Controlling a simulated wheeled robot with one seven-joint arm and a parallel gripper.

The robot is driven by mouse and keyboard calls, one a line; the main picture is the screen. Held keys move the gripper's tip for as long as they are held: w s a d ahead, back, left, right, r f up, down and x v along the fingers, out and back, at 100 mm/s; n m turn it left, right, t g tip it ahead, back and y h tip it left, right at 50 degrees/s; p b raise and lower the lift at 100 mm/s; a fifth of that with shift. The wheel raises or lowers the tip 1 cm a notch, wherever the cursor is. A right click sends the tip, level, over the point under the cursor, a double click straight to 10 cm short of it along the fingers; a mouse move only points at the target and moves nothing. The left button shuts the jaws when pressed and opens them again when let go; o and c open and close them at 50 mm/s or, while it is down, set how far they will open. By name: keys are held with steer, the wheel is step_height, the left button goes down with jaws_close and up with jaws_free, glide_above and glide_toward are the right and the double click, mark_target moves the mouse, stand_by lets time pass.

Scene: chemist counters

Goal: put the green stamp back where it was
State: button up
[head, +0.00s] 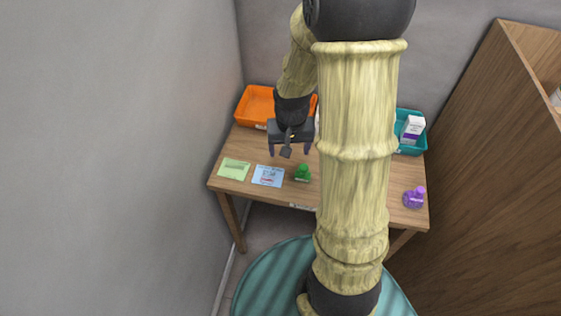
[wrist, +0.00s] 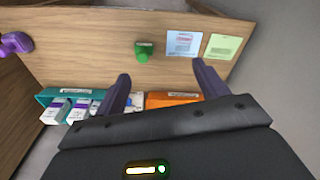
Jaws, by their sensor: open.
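The green stamp (head: 302,173) stands on the wooden table near its front edge, just right of a blue-and-white printed card. It also shows in the wrist view (wrist: 143,51), beyond the fingertips. My gripper (head: 290,151) is open and empty, above the table and behind the stamp. In the wrist view its two dark fingers (wrist: 160,72) are spread wide with nothing between them. A purple stamp (head: 413,198) stands near the table's right end and shows at the left of the wrist view (wrist: 15,43).
The blue card (head: 268,176) and a green card (head: 234,169) lie left of the green stamp. An orange tray (head: 254,105) and a teal tray (head: 421,143) holding boxes stand at the back. A wall is close left; a tall wooden cabinet (head: 480,170) is at right. My arm hides the table's middle.

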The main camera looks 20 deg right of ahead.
steer(key=s+a+r+n+t, duration=0.1)
steer(key=s+a+r+n, duration=0.2)
steer(key=s+a+r, duration=0.2)
steer(key=s+a, duration=0.1)
steer(key=s, duration=0.2)
steer(key=shift+r, duration=0.3)
stand_by(0.6)
